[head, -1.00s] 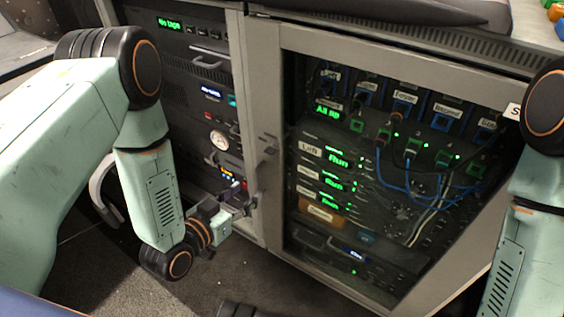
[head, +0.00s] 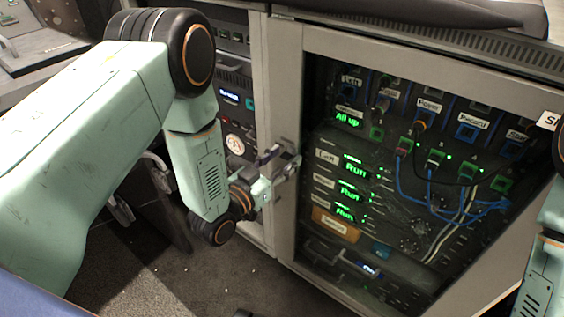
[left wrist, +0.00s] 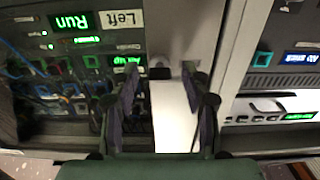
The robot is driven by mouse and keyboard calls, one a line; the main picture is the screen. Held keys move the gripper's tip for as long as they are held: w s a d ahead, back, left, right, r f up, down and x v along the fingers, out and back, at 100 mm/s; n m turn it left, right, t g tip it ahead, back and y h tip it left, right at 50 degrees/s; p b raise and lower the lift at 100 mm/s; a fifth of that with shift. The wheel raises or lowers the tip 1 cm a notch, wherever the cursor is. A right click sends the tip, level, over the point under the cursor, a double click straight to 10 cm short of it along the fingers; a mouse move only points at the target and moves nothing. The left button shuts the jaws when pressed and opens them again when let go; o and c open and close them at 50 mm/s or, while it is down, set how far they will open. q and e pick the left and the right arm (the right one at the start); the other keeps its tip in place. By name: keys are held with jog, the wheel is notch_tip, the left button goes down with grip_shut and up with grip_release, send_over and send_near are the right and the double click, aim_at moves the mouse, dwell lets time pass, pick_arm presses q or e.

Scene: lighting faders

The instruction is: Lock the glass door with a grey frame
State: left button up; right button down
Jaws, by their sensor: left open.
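The glass door has a grey frame (head: 286,95), and it looks closed against the rack cabinet. Its latch on the left frame strip, seen a second ago, is now largely hidden by my left gripper (head: 283,163), which is open in front of the strip. In the left wrist view my left gripper (left wrist: 165,80) has its fingers apart on both sides of the pale door frame (left wrist: 172,112). A small light-grey part (left wrist: 160,68), perhaps the latch, shows between the fingertips; I cannot tell if they touch it. My right gripper is not in view.
Behind the glass are green-lit units (head: 352,168) and blue cables (head: 425,195). A second equipment rack (head: 232,100) stands left of the door. Dark floor (head: 180,285) is clear in front. A dark object (head: 440,12) lies on the cabinet top.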

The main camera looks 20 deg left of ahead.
pick_arm(q)
jog(key=shift+c, duration=0.2)
grip_shut()
dwell(0.3)
jog(key=n+p, duration=0.2)
jog(key=n, duration=0.1)
jog(key=shift+r+n, duration=0.1)
jog(key=shift+n, duration=0.3)
jog(key=n+p, duration=0.2)
jog(key=n, duration=0.2)
jog(key=shift+n, duration=0.3)
jog(key=n+p, duration=0.1)
jog(key=n, duration=0.3)
jog(key=shift+p, duration=0.3)
jog(key=shift+n+p, duration=0.55)
jog(key=shift+n, duration=2.25)
